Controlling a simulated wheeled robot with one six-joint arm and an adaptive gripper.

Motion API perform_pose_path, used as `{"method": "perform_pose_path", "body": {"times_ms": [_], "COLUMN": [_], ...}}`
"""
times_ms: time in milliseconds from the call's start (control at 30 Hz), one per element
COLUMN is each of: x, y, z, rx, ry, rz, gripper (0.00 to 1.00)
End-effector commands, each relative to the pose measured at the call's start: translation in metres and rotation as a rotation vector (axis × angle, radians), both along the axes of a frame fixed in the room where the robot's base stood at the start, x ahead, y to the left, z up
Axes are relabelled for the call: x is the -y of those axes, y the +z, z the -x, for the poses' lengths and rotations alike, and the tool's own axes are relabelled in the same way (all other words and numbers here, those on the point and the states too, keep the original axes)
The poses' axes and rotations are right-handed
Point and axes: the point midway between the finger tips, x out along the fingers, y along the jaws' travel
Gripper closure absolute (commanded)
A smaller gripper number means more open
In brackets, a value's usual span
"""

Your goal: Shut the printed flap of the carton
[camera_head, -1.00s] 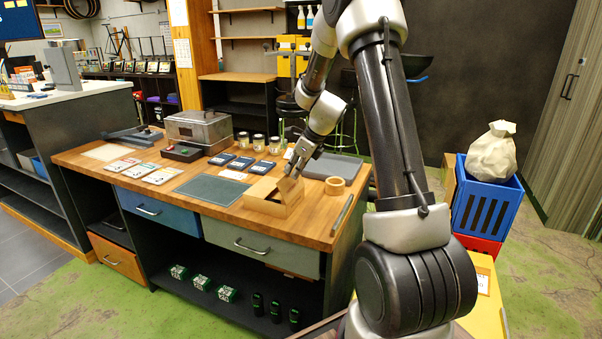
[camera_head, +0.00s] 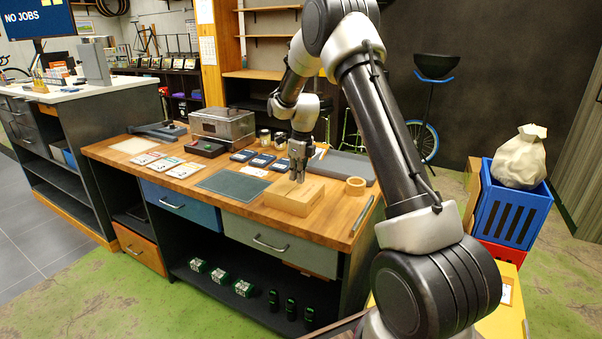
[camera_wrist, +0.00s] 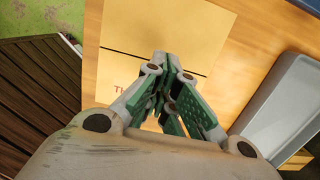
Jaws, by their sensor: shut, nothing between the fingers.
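The carton (camera_head: 290,201) is a light tan box near the front right of the workbench. Its top looks flat and closed in the head view. In the wrist view the carton top (camera_wrist: 185,30) shows a thin dark seam across it, and the printed flap (camera_wrist: 113,75) lies level on the near side, with red letters partly hidden by my fingers. My gripper (camera_head: 297,179) points down over the carton top, its fingers shut and empty. The fingertips (camera_wrist: 164,62) appear near the seam; I cannot tell whether they touch the cardboard.
A tape roll (camera_head: 355,186) stands right of the carton. A dark mat (camera_head: 233,184) lies to its left, and dark flat packs (camera_head: 262,160) lie behind. A grey tray (camera_wrist: 285,105) shows at right in the wrist view. The workbench (camera_head: 330,215) has bare wood around the carton.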

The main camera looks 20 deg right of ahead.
Motion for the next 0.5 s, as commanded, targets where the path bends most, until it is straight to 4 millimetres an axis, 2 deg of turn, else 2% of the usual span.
{"method": "perform_pose_path", "body": {"times_ms": [500], "x": [-0.0043], "y": [-0.0122], "z": [-0.0056], "rx": [0.0], "ry": [0.0], "rz": [0.0], "gripper": [1.0]}}
